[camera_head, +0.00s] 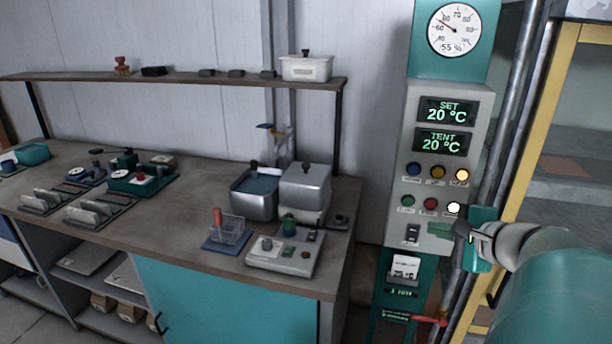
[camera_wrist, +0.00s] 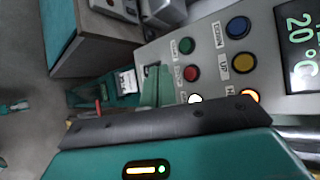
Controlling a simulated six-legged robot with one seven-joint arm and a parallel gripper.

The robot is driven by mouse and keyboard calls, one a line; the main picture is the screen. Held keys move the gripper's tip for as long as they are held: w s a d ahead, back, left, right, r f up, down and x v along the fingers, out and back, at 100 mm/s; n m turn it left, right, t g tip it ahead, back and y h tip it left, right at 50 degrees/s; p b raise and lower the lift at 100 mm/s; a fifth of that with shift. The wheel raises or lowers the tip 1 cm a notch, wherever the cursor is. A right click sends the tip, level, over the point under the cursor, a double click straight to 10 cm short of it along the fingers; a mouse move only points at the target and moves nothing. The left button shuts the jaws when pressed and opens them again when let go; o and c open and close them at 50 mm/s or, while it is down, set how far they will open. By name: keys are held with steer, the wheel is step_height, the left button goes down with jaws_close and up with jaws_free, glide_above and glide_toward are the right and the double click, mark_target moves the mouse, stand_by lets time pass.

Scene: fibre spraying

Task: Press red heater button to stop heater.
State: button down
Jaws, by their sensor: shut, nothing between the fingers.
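The red button (camera_head: 430,204) is in the lower row of the grey control panel (camera_head: 396,152), between a green button (camera_head: 408,201) and a white lit button (camera_head: 454,208). In the wrist view the panel is turned sideways, and the red button (camera_wrist: 191,73) shows clear and uncovered. My gripper (camera_head: 432,229) is shut and empty, in front of the panel just below the button row in the head view. In the wrist view its green fingers (camera_wrist: 152,84) show to the left of the red button. Whether they touch the panel I cannot tell.
Blue (camera_head: 414,169), yellow (camera_head: 438,172) and lit orange (camera_head: 462,175) buttons sit above. Displays (camera_head: 444,141) read 20 °C. A bench (camera_head: 180,230) with equipment stands left; a yellow frame (camera_head: 540,110) stands right.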

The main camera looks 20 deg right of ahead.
steer(key=shift+w+d, duration=0.75)
steer(key=shift+w, duration=0.3)
steer(key=shift+w+d, duration=0.7)
steer(key=shift+w, duration=0.35)
steer(key=shift+w+d, duration=0.1)
stand_by(0.4)
steer(key=shift+w+d, duration=0.15)
steer(key=shift+w, duration=0.1)
steer(key=shift+w+d, duration=0.25)
steer(key=shift+w, duration=0.1)
stand_by(0.7)
steer(key=shift+s, duration=0.1)
steer(key=shift+s+a, duration=0.45)
steer(key=shift+s, duration=0.15)
stand_by(0.3)
steer(key=shift+s+a, duration=0.75)
steer(key=shift+s, duration=0.3)
steer(key=shift+s+a, duration=0.7)
steer(key=shift+s, duration=0.3)
